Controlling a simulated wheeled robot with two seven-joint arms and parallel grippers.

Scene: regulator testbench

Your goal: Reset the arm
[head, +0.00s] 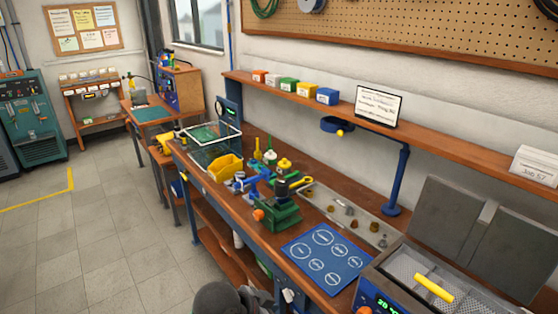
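A blue swing arm (403,175) stands on a round blue base at the back of the workbench (262,215). Its upper link runs left along the shelf edge to a blue head with a yellow knob (340,132). A dark rounded part of my own body shows at the bottom edge, left of centre. No gripper fingers can be made out, so neither of my grippers is in view.
A green vise (280,212), a yellow bin (226,169) and a wire-frame box (208,145) stand on the bench. A blue mat with white circles (325,258) lies bare. An open-lidded unit with a yellow handle (434,289) fills the right. Floor at left is clear.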

